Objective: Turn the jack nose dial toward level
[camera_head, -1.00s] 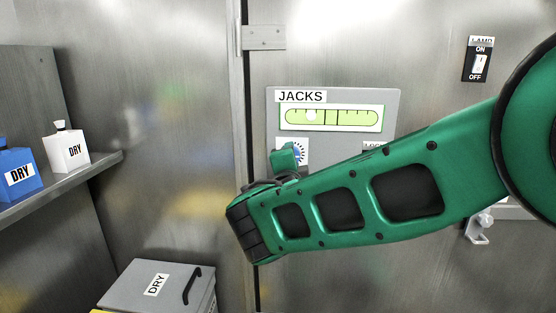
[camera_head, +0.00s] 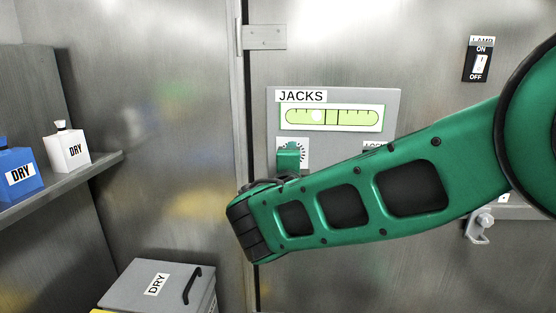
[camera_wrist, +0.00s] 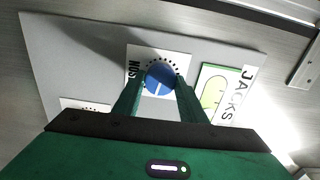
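The grey JACKS panel (camera_head: 392,105) is on the wall, with a green bubble level (camera_head: 360,118). Its pale bubble (camera_head: 317,117) sits left of the middle, close to the left centre line. The blue nose dial (camera_wrist: 158,80) shows in the wrist view, with a white pointer line and a ring of dots on its white plate. My gripper (camera_wrist: 160,88) has one finger on each side of the dial and appears closed on it. In the head view my gripper (camera_head: 289,158) hides the dial, and my arm covers the panel's lower part.
A second dial plate (camera_wrist: 85,105) is partly hidden by my gripper in the wrist view. A lamp switch (camera_head: 479,65) is at upper right. A shelf (camera_head: 70,180) with DRY bottles is at left, above a grey DRY box (camera_head: 150,285).

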